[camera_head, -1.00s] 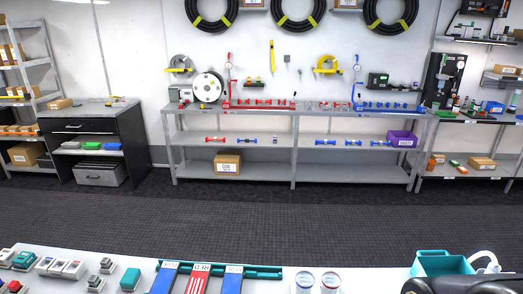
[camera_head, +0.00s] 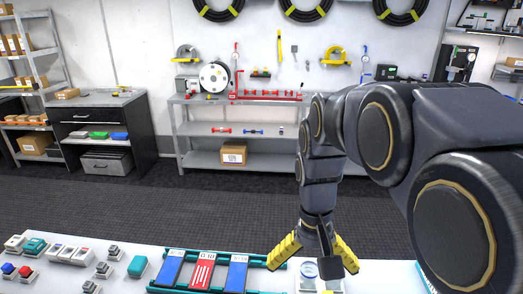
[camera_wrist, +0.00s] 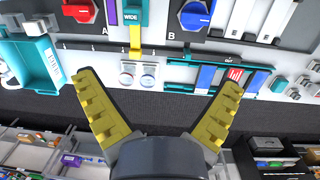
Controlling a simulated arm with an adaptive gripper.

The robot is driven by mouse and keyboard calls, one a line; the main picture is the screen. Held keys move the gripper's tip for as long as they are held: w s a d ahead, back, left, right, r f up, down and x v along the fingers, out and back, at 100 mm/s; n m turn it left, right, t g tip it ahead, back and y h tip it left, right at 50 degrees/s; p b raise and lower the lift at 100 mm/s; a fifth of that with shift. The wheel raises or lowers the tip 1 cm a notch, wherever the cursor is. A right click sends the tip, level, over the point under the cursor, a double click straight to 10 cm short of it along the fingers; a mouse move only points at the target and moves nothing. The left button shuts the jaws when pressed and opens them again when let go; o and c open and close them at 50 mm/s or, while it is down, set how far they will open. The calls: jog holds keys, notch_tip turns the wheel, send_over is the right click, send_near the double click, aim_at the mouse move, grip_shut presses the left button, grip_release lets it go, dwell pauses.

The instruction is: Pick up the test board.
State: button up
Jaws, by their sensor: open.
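A teal rack (camera_head: 262,256) on the white bench holds three upright-looking flat boards: a left blue board (camera_head: 168,270), a red board with white stripes (camera_head: 202,274) and a right blue board (camera_head: 237,273). I cannot tell which is the test board; their labels are too small to read. My gripper (camera_head: 313,264) has yellow fingers spread wide and empty, above the bench just right of the rack.
Round-topped jars (camera_head: 308,270) stand under my gripper, partly hidden by it. A teal bin (camera_wrist: 38,68) shows at left in the wrist view. A panel with knobs (camera_wrist: 195,14) lies beyond.

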jog(key=w+a+f, duration=0.4)
jog(key=w+a, duration=0.3)
jog(key=w, duration=0.3)
jog(key=t, duration=0.1)
send_over(203, 273)
jog(key=shift+y, duration=0.3)
notch_tip(203, 273, down, 18)
jog(key=shift+d+f, duration=0.1)
jog(key=shift+a+f, duration=0.2)
jog(key=shift+f, duration=0.45)
notch_tip(203, 273, down, 7)
jog(key=c, duration=1.3)
